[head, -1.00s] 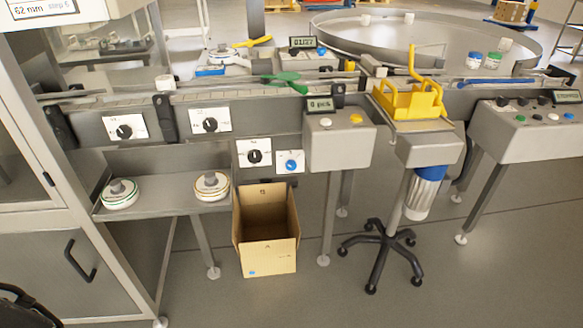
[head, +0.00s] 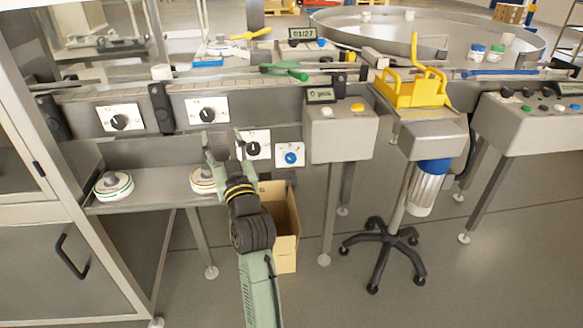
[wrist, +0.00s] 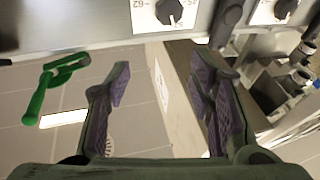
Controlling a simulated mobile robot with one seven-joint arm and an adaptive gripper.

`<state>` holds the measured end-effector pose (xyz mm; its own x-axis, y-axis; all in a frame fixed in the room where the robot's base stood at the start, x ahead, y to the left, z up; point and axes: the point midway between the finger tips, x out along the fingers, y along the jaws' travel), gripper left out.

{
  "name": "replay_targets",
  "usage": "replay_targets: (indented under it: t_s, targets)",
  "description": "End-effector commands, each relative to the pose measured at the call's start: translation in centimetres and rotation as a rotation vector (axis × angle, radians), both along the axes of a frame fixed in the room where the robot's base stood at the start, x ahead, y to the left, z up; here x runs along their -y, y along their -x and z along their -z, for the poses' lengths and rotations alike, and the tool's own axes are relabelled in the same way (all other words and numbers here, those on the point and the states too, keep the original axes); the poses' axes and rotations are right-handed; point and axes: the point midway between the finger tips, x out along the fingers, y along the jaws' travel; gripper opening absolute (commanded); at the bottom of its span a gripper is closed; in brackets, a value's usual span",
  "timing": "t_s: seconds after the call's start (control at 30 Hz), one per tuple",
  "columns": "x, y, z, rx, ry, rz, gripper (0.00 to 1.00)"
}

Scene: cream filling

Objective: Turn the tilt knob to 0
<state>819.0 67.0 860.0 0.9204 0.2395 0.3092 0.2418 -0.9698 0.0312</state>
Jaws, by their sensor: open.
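Several dial plates with knobs sit on the grey machine front. The upper ones have black knobs, at left (head: 120,122) and middle (head: 207,115). Below are a plate with a black knob (head: 254,148) and one with a blue knob (head: 291,158). The labels are too small to tell which is tilt. My gripper (head: 224,140) is open and empty, in front of the panel just left of the lower black knob. In the wrist view my gripper (wrist: 160,88) has its fingers spread; a black-knob dial (wrist: 168,12) and another knob (wrist: 286,8) show at the top edge, apart from the fingers.
A shelf (head: 150,190) with two round white pieces (head: 114,185) lies left of my arm. A cardboard box (head: 284,225) stands below the panel, partly hidden by my arm. A control box (head: 342,137) and a yellow fixture (head: 412,92) are to the right.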

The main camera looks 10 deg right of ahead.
Motion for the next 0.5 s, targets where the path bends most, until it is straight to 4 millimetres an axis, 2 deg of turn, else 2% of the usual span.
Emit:
replay_targets:
  t_s: [0.03,0.1,0.2,0.33,0.5]
  targets:
    - [4.4,-1.1,4.1,-0.074,0.007,0.066,0.49]
    - [8.9,-1.6,8.2,-0.157,0.012,0.131,0.49]
    - [13.8,-1.6,12.6,-0.244,0.012,0.197,0.49]
    - [17.1,-1.2,15.7,-0.306,0.009,0.240,0.49]
    - [17.8,-2.1,16.3,-0.319,0.008,0.249,0.49]
